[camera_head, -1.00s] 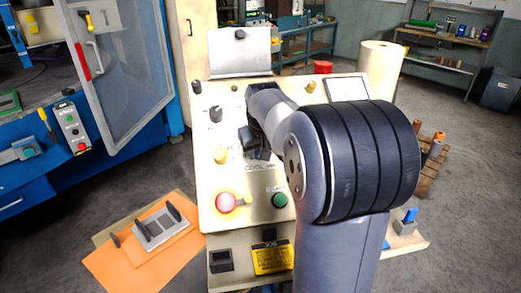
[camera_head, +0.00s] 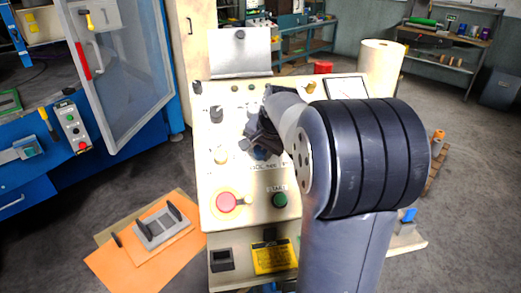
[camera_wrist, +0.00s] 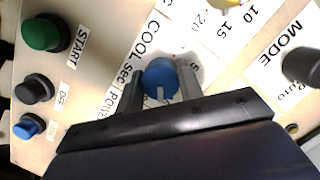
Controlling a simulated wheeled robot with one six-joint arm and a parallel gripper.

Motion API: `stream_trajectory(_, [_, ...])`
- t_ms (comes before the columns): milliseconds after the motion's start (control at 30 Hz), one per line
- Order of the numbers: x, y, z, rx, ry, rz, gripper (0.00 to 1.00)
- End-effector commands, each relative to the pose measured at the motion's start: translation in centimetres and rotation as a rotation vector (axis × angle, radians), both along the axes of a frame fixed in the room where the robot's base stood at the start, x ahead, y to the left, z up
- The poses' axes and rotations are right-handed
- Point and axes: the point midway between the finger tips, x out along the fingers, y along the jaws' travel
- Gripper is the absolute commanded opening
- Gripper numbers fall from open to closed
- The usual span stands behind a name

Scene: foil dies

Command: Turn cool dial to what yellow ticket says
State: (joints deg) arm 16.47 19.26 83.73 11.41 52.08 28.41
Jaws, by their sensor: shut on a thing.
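The cool dial is a blue knob (camera_wrist: 160,75) beside the "COOL sec" lettering in the wrist view. A pale mark on it points toward the bottom of that picture. My gripper (camera_wrist: 159,82) has a finger on each side of the knob and is shut on it. In the head view my gripper (camera_head: 259,138) is at the middle of the control panel, with a bit of the blue knob (camera_head: 260,153) showing below it. The fingers cover part of the dial's scale. A yellow label (camera_head: 273,258) with dark print is low on the panel front; its text is too small to read.
The panel (camera_head: 215,130) also carries a red button (camera_head: 226,202), a green START button (camera_head: 280,200), a yellow knob (camera_head: 220,155) and a black MODE knob (camera_wrist: 302,65). A grey sheet (camera_head: 240,52) stands at the panel's top. Orange mats lie on the floor left.

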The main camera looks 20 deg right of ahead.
Motion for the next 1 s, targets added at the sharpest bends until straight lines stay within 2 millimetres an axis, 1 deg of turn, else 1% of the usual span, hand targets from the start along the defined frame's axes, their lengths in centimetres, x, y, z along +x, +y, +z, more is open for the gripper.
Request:
stream_trajectory(300, [0.00, -0.03, 0.10, 0.163, -0.038, -0.241, 0.12])
stream_trajectory(500, [0.01, -0.06, 0.10, 0.247, -0.058, -0.364, 0.12])
stream_trajectory(800, [0.04, -0.06, 0.08, 0.328, -0.077, -0.483, 0.12])
stream_trajectory(1000, [0.05, -0.04, 0.07, 0.351, -0.082, -0.515, 0.12])
